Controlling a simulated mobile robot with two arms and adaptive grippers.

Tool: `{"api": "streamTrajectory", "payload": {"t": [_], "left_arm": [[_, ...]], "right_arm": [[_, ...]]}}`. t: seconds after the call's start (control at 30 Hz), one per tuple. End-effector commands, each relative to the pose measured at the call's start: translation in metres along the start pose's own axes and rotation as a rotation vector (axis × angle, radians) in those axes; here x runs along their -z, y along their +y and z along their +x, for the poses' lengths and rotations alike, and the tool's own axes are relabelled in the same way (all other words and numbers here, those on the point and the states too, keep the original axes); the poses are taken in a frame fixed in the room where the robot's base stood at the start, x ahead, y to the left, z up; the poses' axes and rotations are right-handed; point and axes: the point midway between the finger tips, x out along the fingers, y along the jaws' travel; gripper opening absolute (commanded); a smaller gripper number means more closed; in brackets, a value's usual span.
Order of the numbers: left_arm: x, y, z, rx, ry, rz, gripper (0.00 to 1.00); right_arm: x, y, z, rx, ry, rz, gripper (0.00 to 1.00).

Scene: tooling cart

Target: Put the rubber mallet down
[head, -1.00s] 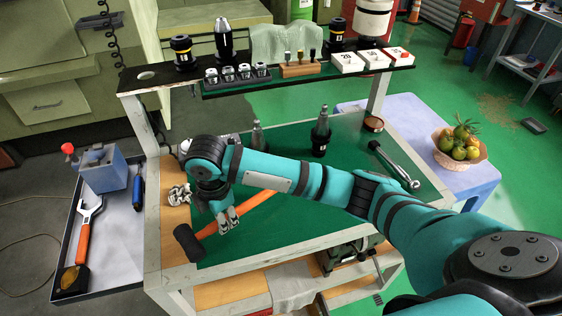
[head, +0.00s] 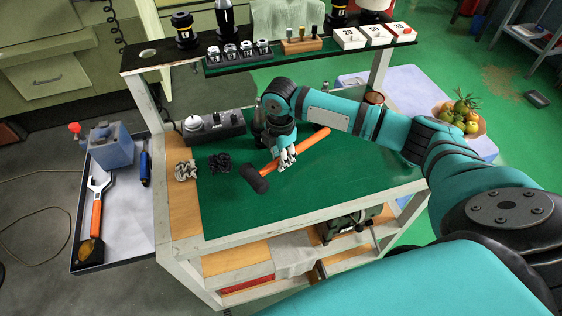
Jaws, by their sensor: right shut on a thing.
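The rubber mallet has a black head (head: 253,179) and an orange handle (head: 312,140). It lies slanted over the green mat (head: 240,215) of the cart top, head toward the lower left, handle toward the upper right. My right gripper (head: 287,160) comes down from above and is shut on the handle near the head. The fingers hide a part of the handle. I cannot tell whether the mallet touches the mat. My left gripper is not in view.
A dark crumpled piece (head: 219,163) and a grey one (head: 186,170) lie left of the mallet. The mat's front and right are clear. A side tray (head: 120,215) holds tools. A shelf (head: 290,57) spans the back.

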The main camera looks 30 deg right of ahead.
Motion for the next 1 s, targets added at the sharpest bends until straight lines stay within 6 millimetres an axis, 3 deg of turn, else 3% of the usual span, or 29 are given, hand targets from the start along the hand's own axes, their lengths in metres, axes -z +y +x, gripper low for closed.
{"api": "streamTrajectory", "payload": {"t": [0.3,0.53,0.57,0.7,1.0], "left_arm": [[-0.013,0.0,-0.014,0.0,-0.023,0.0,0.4],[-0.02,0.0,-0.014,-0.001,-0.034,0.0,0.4],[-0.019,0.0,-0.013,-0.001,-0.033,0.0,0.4],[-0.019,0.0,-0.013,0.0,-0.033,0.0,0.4],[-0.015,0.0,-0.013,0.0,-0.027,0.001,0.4]], "right_arm": [[0.0,0.001,0.03,-0.002,0.002,0.001,0.0],[0.0,0.001,0.034,-0.004,0.001,-0.001,0.0],[0.0,-0.001,0.036,0.0,-0.001,-0.001,0.27],[0.0,-0.001,0.036,0.0,-0.001,-0.001,0.45],[0.0,0.0,0.034,-0.001,-0.001,-0.001,0.48]]}}
